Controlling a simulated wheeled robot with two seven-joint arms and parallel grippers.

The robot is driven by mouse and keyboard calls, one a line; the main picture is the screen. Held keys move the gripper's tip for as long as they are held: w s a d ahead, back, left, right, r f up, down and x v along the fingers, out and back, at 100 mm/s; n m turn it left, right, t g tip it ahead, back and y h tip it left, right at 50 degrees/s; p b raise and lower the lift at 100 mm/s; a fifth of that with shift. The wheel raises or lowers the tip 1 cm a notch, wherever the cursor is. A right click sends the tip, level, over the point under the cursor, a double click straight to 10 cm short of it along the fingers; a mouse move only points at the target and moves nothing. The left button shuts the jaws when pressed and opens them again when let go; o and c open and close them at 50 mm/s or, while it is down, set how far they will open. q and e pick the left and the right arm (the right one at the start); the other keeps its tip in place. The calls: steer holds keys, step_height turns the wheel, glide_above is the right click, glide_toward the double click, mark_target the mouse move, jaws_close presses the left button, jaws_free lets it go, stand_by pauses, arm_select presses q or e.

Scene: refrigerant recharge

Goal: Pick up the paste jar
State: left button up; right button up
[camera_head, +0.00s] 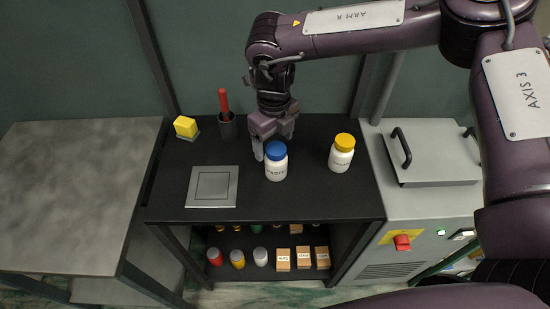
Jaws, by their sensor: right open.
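A white jar with a blue lid (276,161) stands upright on the black table top (310,199); its label seems to read "PASTE". A second white jar with a yellow lid (341,153) stands upright to its right; its label is too small to read. My right gripper (272,143) points down just behind and above the blue-lidded jar. It is open, with one finger beside the lid's left edge; whether it touches the jar I cannot tell. My left gripper is not in view.
A dark cup with a red-handled tool (225,113), a yellow block (186,127) and a square grey plate (212,186) are on the table's left half. A grey machine with a handled lid (432,156) adjoins on the right. A shelf below holds bottles and small boxes (303,257).

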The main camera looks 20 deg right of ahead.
mark_target(276, 148)
steer(key=shift+s+d+f+p, duration=0.15)
steer(key=shift+f+p, duration=0.1)
steer(key=shift+f, duration=0.3)
steer(key=shift+s+f+p, duration=0.1)
steer(key=shift+f+p, duration=0.1)
steer(key=shift+f, duration=0.3)
step_height(276, 148, down, 3)
steer(key=shift+d+r, duration=0.1)
steer(key=shift+r, duration=0.1)
steer(key=shift+w+f, duration=0.1)
steer(key=shift+f, duration=0.25)
steer(key=c, duration=0.5)
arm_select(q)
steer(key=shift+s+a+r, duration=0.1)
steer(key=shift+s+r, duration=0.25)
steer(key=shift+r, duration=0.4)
arm_select(e)
steer(key=c, duration=0.7)
